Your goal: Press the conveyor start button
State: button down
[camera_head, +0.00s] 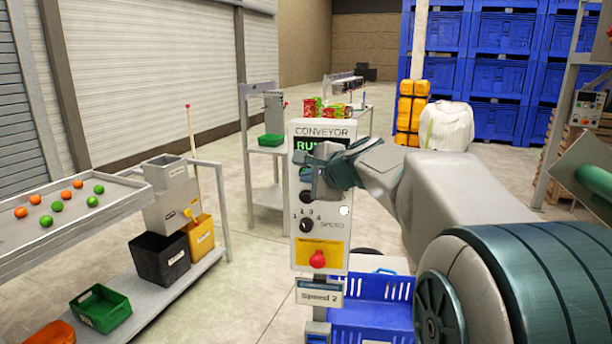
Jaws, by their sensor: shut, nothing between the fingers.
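The conveyor control box (299,255) stands upright on a post in the middle of the view. My gripper (308,178) is shut and empty in front of the upper part of the panel. I cannot make out the start button, and I cannot tell whether the fingertips touch the panel. A dark round control (306,197) shows just below the fingers, and a small white round spot (344,211) lies to the right.
A speed knob (306,226) and a red mushroom button (317,260) on yellow sit lower on the panel. A sign (319,292) below reads "Speed 2". A blue crate (375,318) stands behind the post. A sorting table with balls (75,205) is at left.

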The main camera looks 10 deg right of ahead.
jog(key=shift+s, duration=0.1)
jog(key=shift+s+a, duration=0.35)
jog(key=shift+s, duration=0.35)
jog(key=s, duration=0.1)
jog(key=s+a, duration=0.1)
jog(key=s, duration=0.1)
jog(key=s+a, duration=0.1)
jog(key=shift+s+b, duration=0.3)
jog(key=shift+b, duration=0.05)
dwell(0.4)
jog(key=s+f+n+g+h, duration=0.3)
jog(key=s+f+n+g, duration=0.6)
jog(key=s+f+n, duration=0.9)
jog(key=s+f, duration=0.4)
jog(key=s, duration=0.3)
jog(key=shift+s+h, duration=0.35)
jog(key=shift+h, duration=0.05)
